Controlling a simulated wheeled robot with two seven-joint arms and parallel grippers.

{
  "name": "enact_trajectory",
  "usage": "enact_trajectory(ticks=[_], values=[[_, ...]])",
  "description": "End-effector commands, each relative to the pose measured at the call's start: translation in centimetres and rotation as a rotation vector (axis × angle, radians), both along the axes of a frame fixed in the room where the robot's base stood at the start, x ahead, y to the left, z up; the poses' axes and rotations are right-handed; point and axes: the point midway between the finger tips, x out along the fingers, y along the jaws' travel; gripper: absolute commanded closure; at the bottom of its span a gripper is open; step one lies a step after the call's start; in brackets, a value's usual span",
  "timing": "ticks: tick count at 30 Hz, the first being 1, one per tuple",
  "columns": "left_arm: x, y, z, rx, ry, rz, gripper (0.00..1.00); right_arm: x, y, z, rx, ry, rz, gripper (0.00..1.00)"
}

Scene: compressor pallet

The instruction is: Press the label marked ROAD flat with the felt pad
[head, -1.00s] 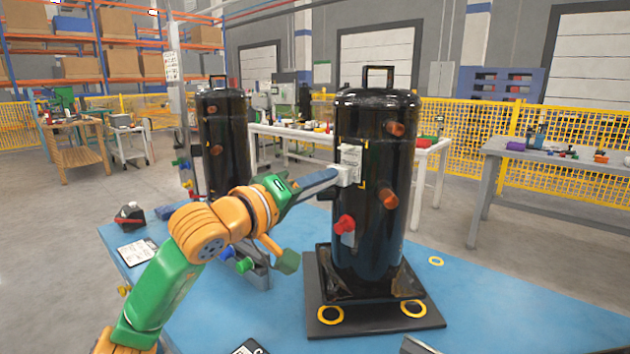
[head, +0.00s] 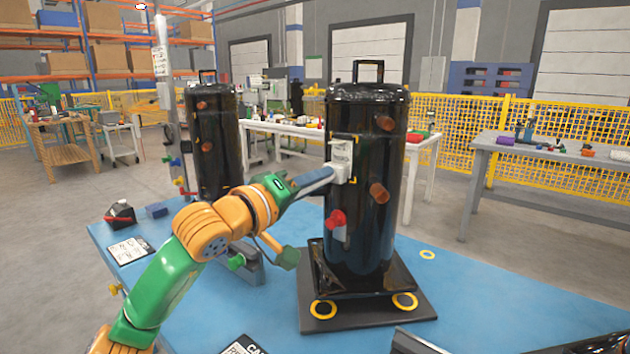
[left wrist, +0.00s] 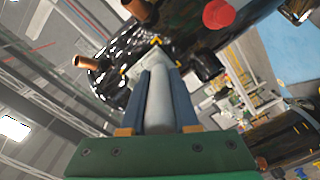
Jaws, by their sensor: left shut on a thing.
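A tall black compressor (head: 365,220) stands upright on a dark base plate in the head view. A white label (head: 341,150) with small print is on its front left side; the word on it is too small to read. My left gripper (head: 331,174) is shut on a pale felt pad (head: 341,175). The pad is at the lower part of the label and appears to touch it, covering that part. In the left wrist view, the pad (left wrist: 160,98) lies between the two blue fingers, its far end toward the compressor (left wrist: 205,38).
A red cap (head: 336,219) and copper stubs (head: 379,193) stick out of the compressor near the label. A second black compressor (head: 212,145) stands behind on the left. Dark glossy parts show at the lower right edge.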

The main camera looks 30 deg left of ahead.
Motion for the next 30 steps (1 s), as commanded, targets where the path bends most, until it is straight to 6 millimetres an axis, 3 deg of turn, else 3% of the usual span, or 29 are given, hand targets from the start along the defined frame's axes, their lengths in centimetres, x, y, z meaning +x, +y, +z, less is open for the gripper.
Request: enact_trajectory(ticks=[26, 30], values=[[0.7, 0.0, 0.1, 0.000, -0.002, 0.001, 1.00, 0.0, 0.0, 0.5, 0.000, 0.000, 0.000, 0.50], [-0.2, 0.1, -0.3, 0.001, -0.004, 0.002, 1.00, 0.0, 0.0, -0.7, 0.000, 0.000, 0.000, 0.50]])
